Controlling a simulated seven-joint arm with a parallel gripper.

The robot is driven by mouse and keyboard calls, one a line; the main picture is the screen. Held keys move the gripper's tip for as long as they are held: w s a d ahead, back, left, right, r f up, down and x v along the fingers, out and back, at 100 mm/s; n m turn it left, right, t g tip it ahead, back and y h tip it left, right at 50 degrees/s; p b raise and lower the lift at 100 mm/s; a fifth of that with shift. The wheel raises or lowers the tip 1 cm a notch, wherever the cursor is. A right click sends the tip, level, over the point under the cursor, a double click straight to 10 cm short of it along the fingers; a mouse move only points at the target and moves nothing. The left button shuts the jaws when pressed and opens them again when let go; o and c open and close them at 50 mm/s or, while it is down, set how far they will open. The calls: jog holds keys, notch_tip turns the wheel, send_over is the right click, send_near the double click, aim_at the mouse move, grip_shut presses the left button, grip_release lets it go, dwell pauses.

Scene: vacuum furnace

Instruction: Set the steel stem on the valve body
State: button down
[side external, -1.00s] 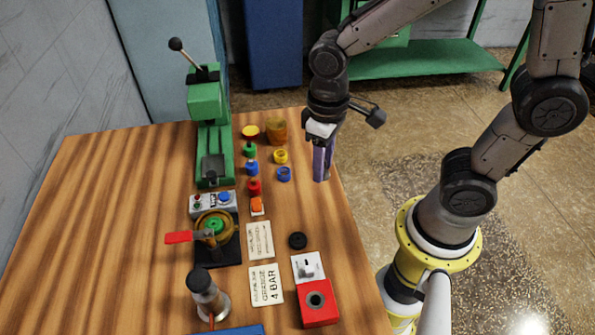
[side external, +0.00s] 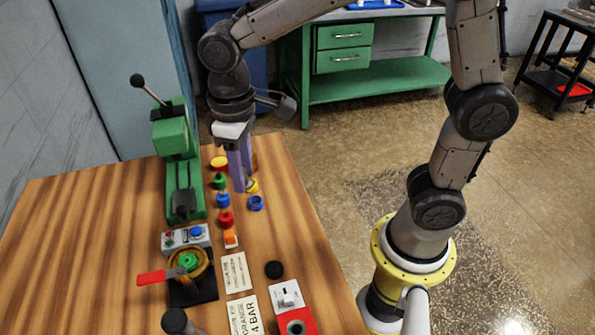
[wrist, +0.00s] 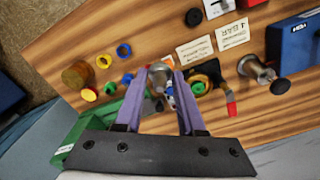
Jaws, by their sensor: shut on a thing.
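My gripper (side external: 242,188) has its purple fingers pointing down among the small coloured parts. In the wrist view, the fingers (wrist: 160,98) close on a grey metal piece (wrist: 160,73), which appears to be the steel stem. The stem is not distinct in the side view. A round brass-coloured body (side external: 187,265) with a green centre and a red lever stands on a dark base; it looks like the valve body. It also shows in the wrist view (wrist: 206,84), to the right of the fingers and apart from the held piece.
A green press (side external: 184,160) stands behind a button box (side external: 186,238). Caps and rings, including a blue ring (side external: 256,203), lie around the fingers. Paper labels (side external: 235,272), a black disc (side external: 274,269) and a white switch box (side external: 286,294) are nearer. The table's left side is clear.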

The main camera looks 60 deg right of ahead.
jog(key=w+a+f+n, duration=0.2)
jog(key=w+a+f, duration=0.1)
jog(key=w+a, duration=0.4)
send_over(188, 261)
jog(key=shift+n, duration=0.3)
jog(key=f, duration=0.5)
jog(key=shift+w+d+f, duration=0.1)
jog(key=shift+w+f, duration=0.1)
jog(key=shift+f, duration=0.15)
jog(key=shift+s+f, duration=0.15)
jog(key=shift+f, duration=1.1)
jog(key=shift+f, duration=0.6)
jog(key=shift+c, duration=0.2)
grip_release()
